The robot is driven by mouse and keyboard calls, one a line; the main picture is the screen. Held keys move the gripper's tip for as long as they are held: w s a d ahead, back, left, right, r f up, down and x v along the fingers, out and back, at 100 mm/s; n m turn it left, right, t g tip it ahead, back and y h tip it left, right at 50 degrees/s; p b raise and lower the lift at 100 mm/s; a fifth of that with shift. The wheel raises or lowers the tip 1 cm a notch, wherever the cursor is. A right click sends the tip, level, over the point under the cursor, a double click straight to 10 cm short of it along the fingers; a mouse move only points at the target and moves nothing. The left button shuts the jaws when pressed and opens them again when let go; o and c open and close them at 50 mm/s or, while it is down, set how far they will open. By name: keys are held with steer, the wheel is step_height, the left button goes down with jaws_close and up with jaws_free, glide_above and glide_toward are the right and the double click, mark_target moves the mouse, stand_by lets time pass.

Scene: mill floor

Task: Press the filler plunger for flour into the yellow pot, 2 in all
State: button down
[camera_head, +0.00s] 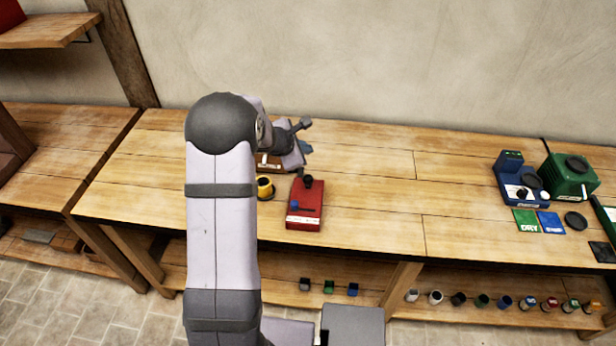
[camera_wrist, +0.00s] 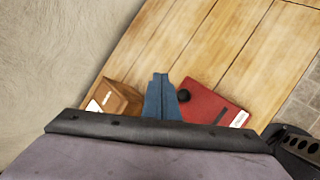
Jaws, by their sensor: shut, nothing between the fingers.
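The yellow pot (camera_head: 265,192), with a dark inside, stands on the bench just right of my arm in the head view. Behind it is a brown box (camera_head: 268,168) with a white label, partly hidden by my arm; it also shows in the wrist view (camera_wrist: 122,96). Its label is too small to read, and no plunger can be made out on it. My gripper (camera_head: 305,147) is above the bench near the brown box. In the wrist view its blue fingers (camera_wrist: 161,78) are together and empty. The pot is not visible there.
A red box (camera_head: 306,217) with a black knob and a small blue part stands right of the pot. A blue machine (camera_head: 512,188) and a green machine (camera_head: 571,185) stand far right. Several small cups line the lower shelf (camera_head: 383,299). The bench middle is clear.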

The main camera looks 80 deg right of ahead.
steer(key=b, duration=0.5)
glide_above(306, 181)
step_height(306, 181, down, 7)
steer(key=shift+d+r, duration=0.1)
steer(key=shift+r, duration=0.1)
steer(key=shift+f+b, duration=0.9)
steer(key=shift+b, duration=0.1)
steer(key=shift+f+b, duration=1.45)
steer(key=shift+b, duration=0.2)
stand_by(2.3)
steer(key=shift+r, duration=0.2)
steer(key=shift+r+p, duration=1.05)
steer(key=shift+r, duration=0.15)
steer(key=shift+r+p, duration=2.05)
steer(key=shift+r, duration=0.5)
